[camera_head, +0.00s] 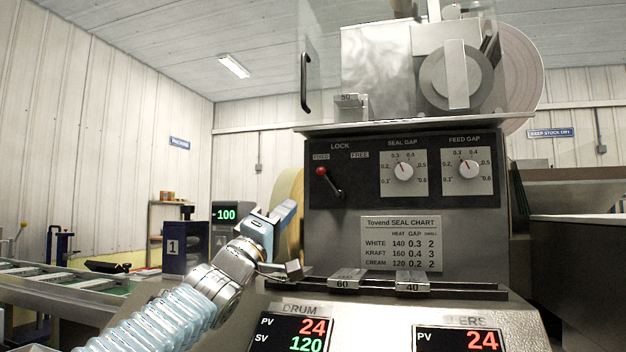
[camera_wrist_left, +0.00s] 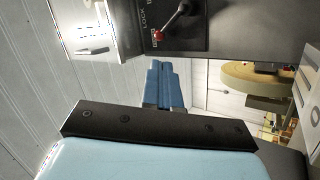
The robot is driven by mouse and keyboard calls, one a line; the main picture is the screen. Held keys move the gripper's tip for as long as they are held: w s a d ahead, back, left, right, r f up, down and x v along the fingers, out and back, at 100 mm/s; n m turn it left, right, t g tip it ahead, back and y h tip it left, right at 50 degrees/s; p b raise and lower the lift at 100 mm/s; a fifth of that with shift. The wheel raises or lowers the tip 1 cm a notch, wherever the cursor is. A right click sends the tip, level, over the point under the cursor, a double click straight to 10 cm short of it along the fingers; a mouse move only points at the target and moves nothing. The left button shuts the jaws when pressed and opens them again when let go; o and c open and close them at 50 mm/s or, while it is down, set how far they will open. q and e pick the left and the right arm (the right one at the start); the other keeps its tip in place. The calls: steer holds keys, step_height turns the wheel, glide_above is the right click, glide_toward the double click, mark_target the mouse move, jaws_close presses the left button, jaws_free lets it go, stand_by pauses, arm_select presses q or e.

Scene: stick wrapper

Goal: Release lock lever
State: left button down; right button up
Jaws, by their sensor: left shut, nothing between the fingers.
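The lock lever has a red knob (camera_head: 321,171) and a dark arm (camera_head: 333,185) on the black control panel. It tilts up and left, with its knob just under the FIXED label and left of the FREE label. In the left wrist view the red knob (camera_wrist_left: 158,36) is near the top. My left gripper (camera_head: 289,208) is left of and below the lever, apart from it, with its blue fingers pointing up and right. In the left wrist view its fingers (camera_wrist_left: 165,66) are together and empty. My right gripper is not in view.
The seal gap dial (camera_head: 403,171) and feed gap dial (camera_head: 468,169) sit right of the lever. A seal chart (camera_head: 401,242) is below. Blocks marked 60 (camera_head: 346,279) and 40 (camera_head: 412,284) sit on the front rail. A yellowish roll (camera_head: 288,188) stands behind my left gripper.

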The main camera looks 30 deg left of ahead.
mark_target(320, 174)
arm_select(q)
steer(key=p+x, duration=0.4)
steer(key=x, duration=0.6)
steer(key=shift+r, duration=0.2)
steer(key=shift+w+r+p, duration=0.25)
steer(key=shift+w+p, duration=0.05)
steer(key=shift+w, duration=0.25)
